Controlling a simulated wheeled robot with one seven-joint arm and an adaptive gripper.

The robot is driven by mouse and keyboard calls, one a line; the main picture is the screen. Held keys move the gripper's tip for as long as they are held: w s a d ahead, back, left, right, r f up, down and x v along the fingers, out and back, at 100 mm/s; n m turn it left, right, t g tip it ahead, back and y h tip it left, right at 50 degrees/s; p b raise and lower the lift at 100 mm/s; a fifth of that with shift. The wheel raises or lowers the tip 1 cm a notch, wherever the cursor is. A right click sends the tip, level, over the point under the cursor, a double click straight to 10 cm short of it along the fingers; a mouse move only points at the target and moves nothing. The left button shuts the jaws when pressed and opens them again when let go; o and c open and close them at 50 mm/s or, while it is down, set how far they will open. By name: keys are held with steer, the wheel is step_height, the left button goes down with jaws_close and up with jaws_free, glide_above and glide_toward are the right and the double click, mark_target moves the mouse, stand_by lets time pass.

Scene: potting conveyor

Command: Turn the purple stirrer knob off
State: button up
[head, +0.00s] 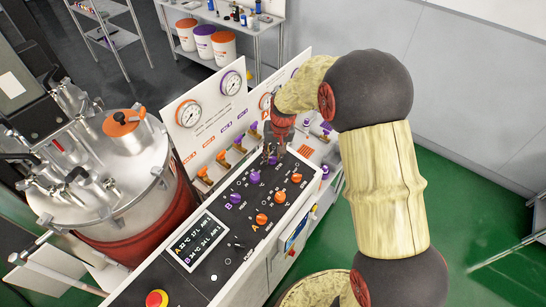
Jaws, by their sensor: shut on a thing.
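A dark control panel (190,250) carries a row of purple knobs and a row of orange knobs. One purple knob (235,198) is beside a letter B, and another purple knob (254,176) is farther along the row. My gripper (271,157) reaches down to the far end of the purple row and is shut on the purple knob (273,160) there. The fingers hide most of this knob, so its pointing direction cannot be seen. The labels by the knobs are too small to tell which is the stirrer.
Orange knobs (278,195) stand close in front of the purple row. Behind the panel rises a white board (205,125) with gauges and several levers. A steel vessel (110,190) is at left. A red button (157,299) is at the near end.

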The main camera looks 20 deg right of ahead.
stand_by(0.4)
steer(key=o, duration=1.2)
steer(key=shift+c, duration=0.2)
step_height(320, 180, up, 12)
steer(key=s+d, duration=0.1)
steer(key=shift+s, duration=0.3)
steer(key=shift+f, duration=0.1)
steer(key=shift+s+d, duration=0.1)
